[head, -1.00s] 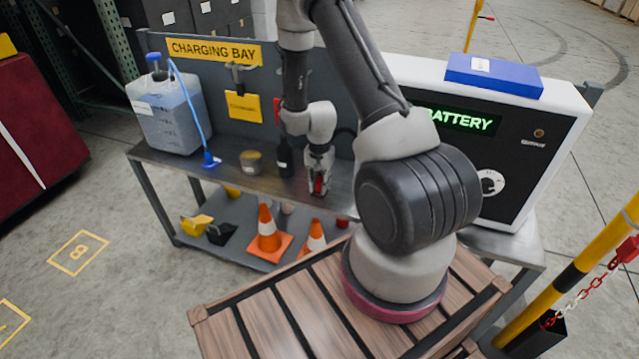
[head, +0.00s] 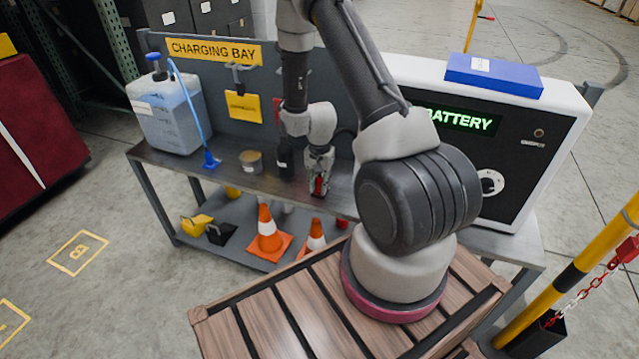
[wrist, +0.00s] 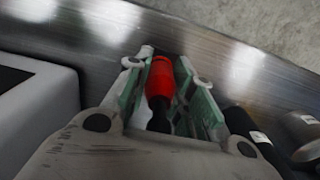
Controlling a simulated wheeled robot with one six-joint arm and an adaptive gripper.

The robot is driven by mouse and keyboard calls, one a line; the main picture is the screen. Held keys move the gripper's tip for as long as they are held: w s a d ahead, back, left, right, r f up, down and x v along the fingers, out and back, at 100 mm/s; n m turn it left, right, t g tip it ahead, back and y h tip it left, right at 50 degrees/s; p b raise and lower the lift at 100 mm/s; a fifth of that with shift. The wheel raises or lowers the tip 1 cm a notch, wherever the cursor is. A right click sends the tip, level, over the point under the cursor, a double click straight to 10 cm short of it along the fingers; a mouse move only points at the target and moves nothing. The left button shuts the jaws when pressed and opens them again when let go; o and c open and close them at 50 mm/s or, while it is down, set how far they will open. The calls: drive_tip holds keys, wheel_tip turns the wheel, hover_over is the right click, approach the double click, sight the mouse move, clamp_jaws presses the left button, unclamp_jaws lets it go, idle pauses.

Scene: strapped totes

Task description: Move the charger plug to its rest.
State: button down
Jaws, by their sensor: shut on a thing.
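The charger plug (wrist: 160,78) is red with a black lower part and lies between my gripper's two fingers in the wrist view. My gripper (wrist: 162,85) is shut on it. In the head view my gripper (head: 319,185) points down over the metal bench, with a bit of red plug (head: 319,187) showing between the fingers. The battery charger (head: 505,165), white with a black front, stands to the right on the bench, partly behind my arm. I cannot make out which thing is the plug's rest.
A dark bottle (head: 284,158) and a tin (head: 251,161) stand left of my gripper. A hook (head: 238,70) is on the back panel. Cones (head: 267,228) stand on the lower shelf.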

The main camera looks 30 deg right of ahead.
drive_tip(key=shift+f, duration=0.45)
drive_tip(key=c, duration=1.1)
unclamp_jaws()
drive_tip(key=shift+c, duration=0.2)
drive_tip(key=shift+r, duration=0.1)
wheel_tip(320, 180, up, 12)
drive_tip(key=shift+f, duration=0.1)
